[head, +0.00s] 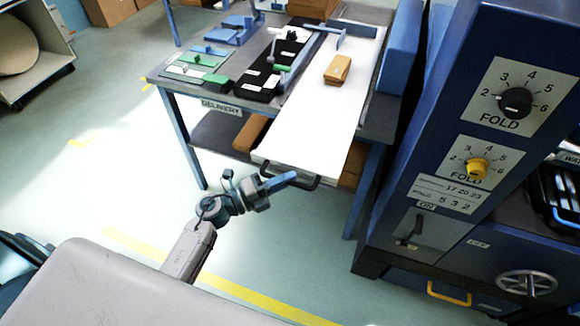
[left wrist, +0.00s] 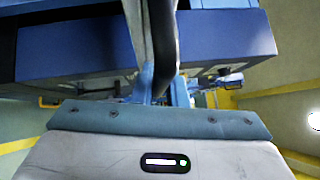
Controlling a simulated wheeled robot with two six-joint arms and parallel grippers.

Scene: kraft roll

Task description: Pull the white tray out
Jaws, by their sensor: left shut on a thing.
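The white tray (head: 325,110) is a long flat white board on the dark table, its front end sticking out past the table's front edge. A dark handle (head: 312,183) is on its front end. My left gripper (head: 291,178) comes up from the lower left and is shut on this handle. The left wrist view shows a dark curved bar close to the camera; I cannot tell which part it is. A tan block (head: 338,69) lies on the tray. My right gripper is not in view.
The table (head: 172,75) carries blue, green and black fixtures left of the tray, with a DELIVERY label (head: 221,107) on its edge. A blue machine with FOLD dials (head: 516,102) stands close at the right. The floor in front is clear, with a yellow line (head: 230,287).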

